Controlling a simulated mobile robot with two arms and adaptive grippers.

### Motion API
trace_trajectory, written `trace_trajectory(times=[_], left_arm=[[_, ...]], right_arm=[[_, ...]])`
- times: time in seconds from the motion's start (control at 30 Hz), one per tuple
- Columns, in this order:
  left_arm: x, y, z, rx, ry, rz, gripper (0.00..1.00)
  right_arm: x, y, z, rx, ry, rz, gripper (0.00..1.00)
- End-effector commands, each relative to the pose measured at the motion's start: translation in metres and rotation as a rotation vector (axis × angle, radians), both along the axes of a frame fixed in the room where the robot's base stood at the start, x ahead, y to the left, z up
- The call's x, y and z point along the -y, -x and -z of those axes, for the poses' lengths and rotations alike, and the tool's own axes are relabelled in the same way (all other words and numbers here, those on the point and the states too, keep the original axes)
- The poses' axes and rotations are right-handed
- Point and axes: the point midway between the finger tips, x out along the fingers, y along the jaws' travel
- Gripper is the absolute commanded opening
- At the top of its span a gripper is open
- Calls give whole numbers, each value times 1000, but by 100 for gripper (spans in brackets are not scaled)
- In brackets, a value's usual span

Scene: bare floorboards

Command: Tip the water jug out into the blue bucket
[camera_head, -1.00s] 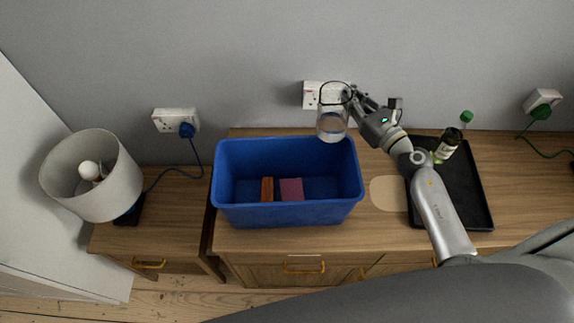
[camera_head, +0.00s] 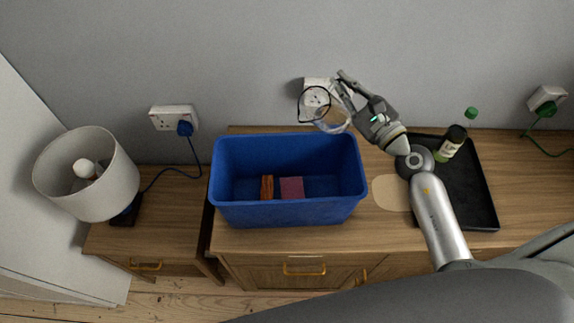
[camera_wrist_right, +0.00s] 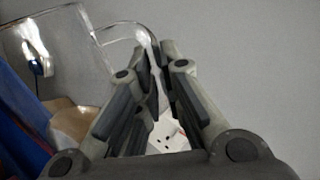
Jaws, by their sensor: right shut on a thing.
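The clear glass jug (camera_head: 331,124) with a dark rim hangs in the air above the back right of the blue bucket (camera_head: 290,212). It is tilted, its mouth toward the left. My right gripper (camera_head: 343,92) is shut on its handle. In the right wrist view the fingers (camera_wrist_right: 155,100) close around the jug handle (camera_wrist_right: 128,30), with the clear jug body (camera_wrist_right: 65,50) to the left. The bucket's blue wall (camera_wrist_right: 20,125) shows at lower left there. I cannot tell how much water is in the jug. No stream is visible. My left gripper is out of view.
An orange-brown block (camera_head: 267,188) and a pink block (camera_head: 292,188) lie inside the bucket. A round tan mat (camera_head: 390,193) lies to its right. A black tray (camera_head: 470,205) with a green-capped bottle (camera_head: 452,142) stands farther right. A lamp (camera_head: 88,175) stands left. A wall socket (camera_head: 316,98) is behind the jug.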

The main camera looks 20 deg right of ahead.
Motion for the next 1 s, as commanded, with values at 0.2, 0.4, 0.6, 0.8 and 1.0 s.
trace_trajectory(times=[0.2,0.4,0.6,0.8,1.0], left_arm=[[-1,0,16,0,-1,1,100],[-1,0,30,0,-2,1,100],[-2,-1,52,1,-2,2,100],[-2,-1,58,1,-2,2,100],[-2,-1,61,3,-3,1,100]], right_arm=[[-7,4,-4,64,126,0,0],[-13,6,-8,121,246,2,0],[-19,9,3,166,346,1,0],[-24,12,2,195,406,1,0],[-27,13,1,212,444,2,0]])
